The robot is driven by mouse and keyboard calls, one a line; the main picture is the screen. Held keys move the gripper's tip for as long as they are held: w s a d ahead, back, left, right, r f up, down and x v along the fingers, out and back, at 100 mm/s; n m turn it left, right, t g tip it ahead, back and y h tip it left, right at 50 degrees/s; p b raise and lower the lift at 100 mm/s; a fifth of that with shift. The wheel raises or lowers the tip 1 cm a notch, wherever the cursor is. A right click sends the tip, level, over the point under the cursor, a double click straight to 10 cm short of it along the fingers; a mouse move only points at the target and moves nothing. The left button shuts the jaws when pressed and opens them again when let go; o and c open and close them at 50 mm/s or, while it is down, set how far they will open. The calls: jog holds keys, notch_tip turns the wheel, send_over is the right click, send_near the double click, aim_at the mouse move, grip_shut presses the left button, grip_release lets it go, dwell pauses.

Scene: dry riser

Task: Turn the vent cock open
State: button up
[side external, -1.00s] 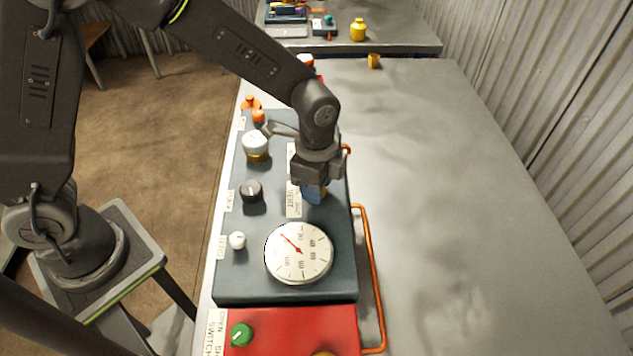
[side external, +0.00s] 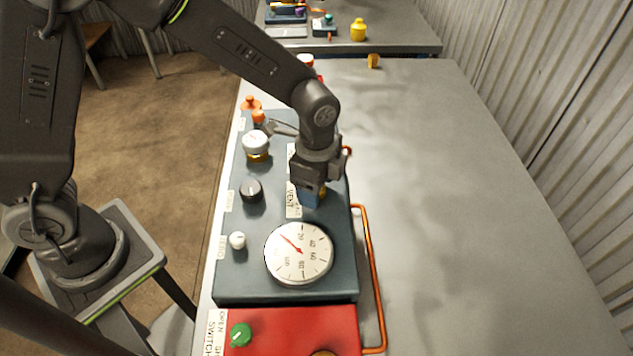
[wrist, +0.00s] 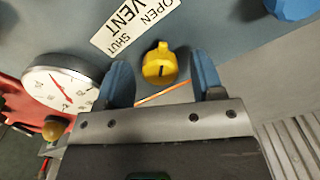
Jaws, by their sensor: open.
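The vent cock is a yellow knob (wrist: 160,66) with a dark line on its face and a small lobe toward the label. A white label (wrist: 136,24) reading OPEN, VENT, SHUT lies beside it on the blue-grey panel. My gripper (wrist: 161,80) is open, with one blue finger on each side of the knob in the wrist view. I cannot tell whether the fingers touch it.
A round white gauge (side external: 299,253) with a red needle stands close in front of my gripper. A black knob (side external: 251,190), a white knob (side external: 237,240) and a white-topped dial (side external: 255,145) are to the left. An orange pipe (side external: 369,270) runs along the right edge. The table at right is clear.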

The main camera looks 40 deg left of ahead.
notch_tip(320, 180, up, 14)
dwell(0.6)
jog(key=s+a+r+n+t, duration=0.4)
jog(key=s+a+n+t, duration=0.1)
jog(key=s+a+n, duration=0.9)
jog(key=shift+s+a+r+n+t, duration=0.2)
jog(key=shift+s+n+t, duration=0.1)
jog(key=shift+s, duration=0.6)
jog(key=shift+d, duration=0.1)
dwell(0.6)
